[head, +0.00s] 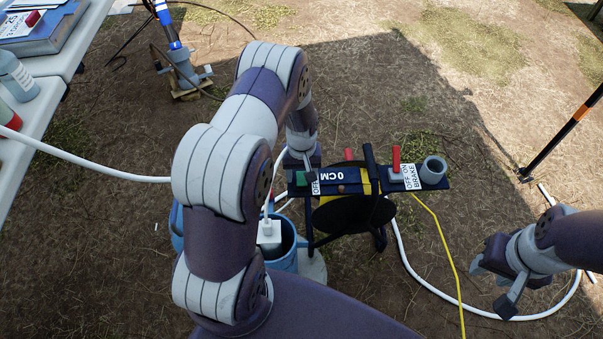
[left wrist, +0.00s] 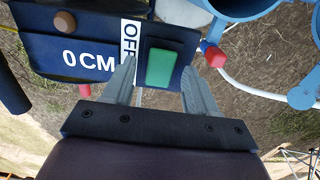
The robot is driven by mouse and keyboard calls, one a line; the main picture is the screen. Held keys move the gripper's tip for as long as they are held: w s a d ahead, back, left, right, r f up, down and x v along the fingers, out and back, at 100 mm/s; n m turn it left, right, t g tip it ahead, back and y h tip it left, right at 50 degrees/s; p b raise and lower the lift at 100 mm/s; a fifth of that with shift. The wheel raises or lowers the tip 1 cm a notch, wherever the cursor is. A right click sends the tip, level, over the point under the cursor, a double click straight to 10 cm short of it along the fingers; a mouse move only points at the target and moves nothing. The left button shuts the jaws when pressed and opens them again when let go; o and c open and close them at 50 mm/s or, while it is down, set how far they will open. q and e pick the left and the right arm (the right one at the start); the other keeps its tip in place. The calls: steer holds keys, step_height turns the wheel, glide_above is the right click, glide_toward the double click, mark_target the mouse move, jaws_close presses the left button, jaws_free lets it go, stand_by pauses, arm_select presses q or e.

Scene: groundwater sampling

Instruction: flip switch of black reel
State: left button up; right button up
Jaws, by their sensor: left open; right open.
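The black reel (head: 345,212) stands in the middle of the head view, with a dark panel on top marked "0 CM". A green switch (head: 301,179) sits at the panel's left end by an "OFF" label; the label's other half is hidden. In the left wrist view the green switch (left wrist: 161,68) lies between the fingertips of my open left gripper (left wrist: 158,72). In the head view my left gripper (head: 304,164) is right at the switch and partly covers it; contact cannot be told. My right gripper (head: 496,283) is open and empty at the lower right, away from the reel.
A red brake lever (head: 396,160) and a grey cup (head: 433,170) are at the panel's right end. A blue bucket (head: 285,258) holding a white box (head: 269,234) stands left of the reel. A white hose and yellow line cross the ground. A white table (head: 35,122) is at left.

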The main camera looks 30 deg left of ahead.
arm_select(q)
steer(key=c, duration=1.1)
steer(key=shift+o, duration=0.2)
steer(key=shift+w+r+g+p, duration=0.1)
steer(key=shift+r+g+p, duration=0.15)
steer(key=shift+p, duration=0.25)
steer(key=shift+w+a+f+g+h, duration=0.15)
steer(key=shift+w+f+g+h, duration=0.1)
steer(key=shift+g+h, duration=0.4)
steer(key=shift+s, duration=0.1)
steer(key=o, duration=1.1)
steer(key=shift+c, duration=0.2)
